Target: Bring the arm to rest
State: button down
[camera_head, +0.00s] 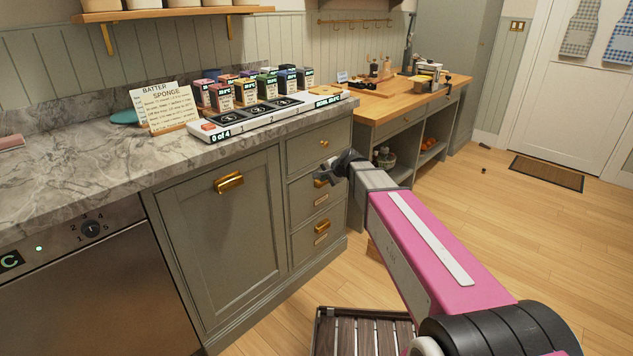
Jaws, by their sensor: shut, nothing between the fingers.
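My gripper (325,179) is at the end of my pink and grey arm, which reaches from the lower right toward the middle of the view. It is small and dark here, in front of the grey-green drawers (318,190) below the marble counter. Its fingers are shut with nothing between them. From this angle I cannot tell whether it touches the drawer front or its brass handle. My forearm hides part of the floor and of the wooden bench behind it.
A wooden-topped bench (385,100) stands behind. A dark slatted thing (345,335) is low in front. Open wooden floor (520,225) lies right.

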jog(key=s+d+f+n+g+h, duration=0.2)
jog(key=s+d+f, duration=0.1)
jog(key=s+d, duration=0.5)
jog(key=s+d+f+n+g+h, duration=0.2)
jog(key=s+d+f+n+h, duration=0.1)
jog(key=s+d, duration=0.6)
jog(key=s+d+f+n+g+h, duration=0.1)
jog(key=s+d+f+n+h, duration=0.1)
jog(key=s+d+f, duration=0.3)
jog(key=s+d, duration=0.3)
jog(key=s, duration=0.1)
jog(key=shift+d+f+n+g, duration=0.25)
jog(key=shift+d+n+g, duration=0.05)
jog(key=shift+g, duration=0.1)
